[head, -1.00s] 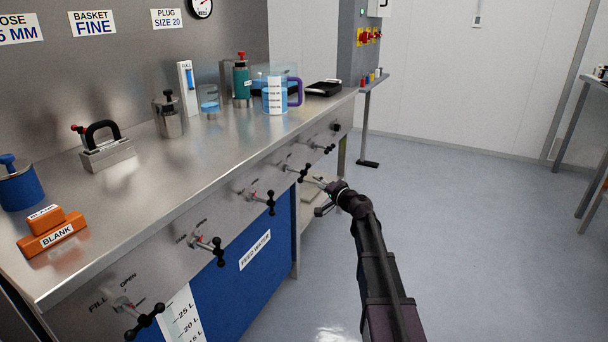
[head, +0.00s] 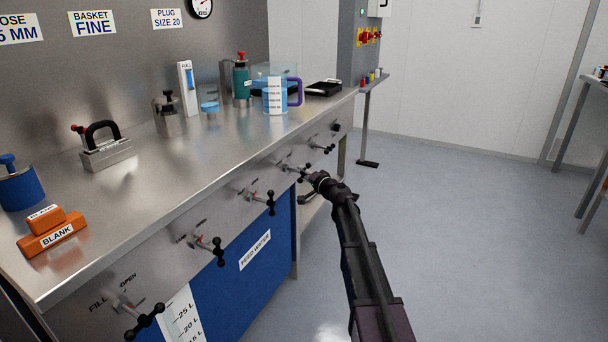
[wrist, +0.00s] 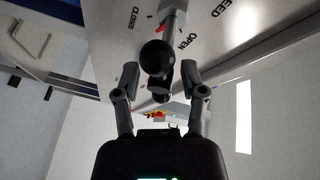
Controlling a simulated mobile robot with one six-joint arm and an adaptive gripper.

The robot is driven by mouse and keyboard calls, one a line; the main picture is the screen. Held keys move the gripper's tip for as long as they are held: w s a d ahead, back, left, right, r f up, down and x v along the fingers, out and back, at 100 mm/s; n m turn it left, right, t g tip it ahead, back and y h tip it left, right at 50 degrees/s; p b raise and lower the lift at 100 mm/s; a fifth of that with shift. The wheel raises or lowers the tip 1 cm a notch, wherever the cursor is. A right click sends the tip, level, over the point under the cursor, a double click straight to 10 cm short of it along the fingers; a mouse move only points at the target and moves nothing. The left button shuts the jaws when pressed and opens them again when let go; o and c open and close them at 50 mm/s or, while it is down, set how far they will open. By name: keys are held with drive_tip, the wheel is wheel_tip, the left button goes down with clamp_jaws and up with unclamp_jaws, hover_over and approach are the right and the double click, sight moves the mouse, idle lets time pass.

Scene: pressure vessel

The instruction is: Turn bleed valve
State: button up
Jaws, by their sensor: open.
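The bleed valve handle (wrist: 157,60) is a black ball-ended bar on a metal stem, with a red pointer by the panel. In the wrist view it lies between the two fingers of my gripper (wrist: 160,80), which is open around it. Labels CLOSED, OPEN and part of a word ending in "EED" show on the panel there. The red pointer sits between the CLOSED and OPEN labels. I cannot tell whether either finger touches the handle. In the head view my gripper (head: 310,178) is at the front panel, and my wrist partly hides this valve.
Several similar valves line the panel, including the nearest one (head: 145,320) marked FILL and another (head: 212,245). The steel bench (head: 150,190) overhangs them. A blue feed water tank (head: 245,275) stands below. The floor to the right is clear.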

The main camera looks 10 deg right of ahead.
drive_tip(key=shift+r, duration=0.1)
clamp_jaws()
drive_tip(key=shift+r+m+p, duration=0.1)
drive_tip(key=shift+m+p, duration=0.4)
drive_tip(key=shift+m+g+p, duration=0.6)
drive_tip(key=shift+m+p, duration=0.15)
drive_tip(key=shift+m, duration=0.15)
drive_tip(key=shift+m+g+h+p, duration=0.3)
drive_tip(key=shift+m+g+p, duration=0.2)
drive_tip(key=shift+m, duration=0.1)
unclamp_jaws()
drive_tip(key=shift+f, duration=0.25)
drive_tip(key=shift+r, duration=0.1)
drive_tip(key=shift+n+t+b, duration=0.3)
drive_tip(key=shift+n+b, duration=0.1)
drive_tip(key=shift+b, duration=0.15)
